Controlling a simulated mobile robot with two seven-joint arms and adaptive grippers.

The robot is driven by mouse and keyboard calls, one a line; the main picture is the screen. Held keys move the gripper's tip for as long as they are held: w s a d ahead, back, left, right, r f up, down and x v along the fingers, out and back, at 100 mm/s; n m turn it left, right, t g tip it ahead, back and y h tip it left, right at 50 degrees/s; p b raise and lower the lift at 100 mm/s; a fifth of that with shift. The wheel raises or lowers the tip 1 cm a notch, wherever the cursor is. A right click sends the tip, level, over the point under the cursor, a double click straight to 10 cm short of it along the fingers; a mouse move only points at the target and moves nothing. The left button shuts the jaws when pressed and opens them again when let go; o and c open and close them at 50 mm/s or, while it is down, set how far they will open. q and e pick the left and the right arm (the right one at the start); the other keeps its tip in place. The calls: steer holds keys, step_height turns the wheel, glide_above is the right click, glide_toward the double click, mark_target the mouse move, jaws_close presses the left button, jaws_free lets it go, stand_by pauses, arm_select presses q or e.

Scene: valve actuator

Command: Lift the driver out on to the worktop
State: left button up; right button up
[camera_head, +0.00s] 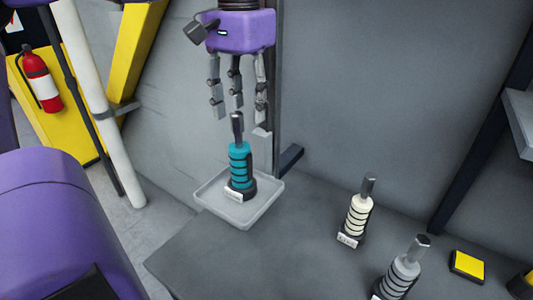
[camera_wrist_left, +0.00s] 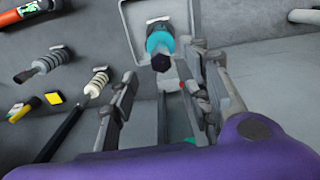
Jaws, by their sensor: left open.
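A teal driver (camera_head: 240,168) with black rings and a grey shank pointing up stands in a shallow light-grey tray (camera_head: 213,204). A small white label is at its base. My left gripper (camera_head: 238,106) hangs fingers-down directly above it, open and empty. Its fingertips are about level with the top of the shank. In the left wrist view the teal driver (camera_wrist_left: 160,42) shows beyond the spread fingers (camera_wrist_left: 160,78), with its dark tip towards the camera. I see no contact. My right gripper is not in view.
A cream driver (camera_head: 357,218) and a grey driver (camera_head: 402,272) stand on the grey worktop (camera_head: 250,262), right of the tray. A yellow block (camera_head: 467,266) lies farther right. Worktop between tray and cream driver is clear. A grey wall (camera_head: 370,90) rises behind.

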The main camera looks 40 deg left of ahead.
mark_target(242, 132)
arm_select(q)
steer(key=shift+s+f, duration=0.4)
steer(key=shift+f, duration=0.25)
steer(key=shift+s+f, duration=0.4)
steer(key=shift+f, duration=0.25)
steer(key=f, duration=0.3)
steer(key=shift+d+f, duration=0.25)
steer(key=shift+f, duration=0.7)
steer(key=c, duration=1)
jaws_close()
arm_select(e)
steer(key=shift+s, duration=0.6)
arm_select(q)
steer(key=shift+r, duration=0.1)
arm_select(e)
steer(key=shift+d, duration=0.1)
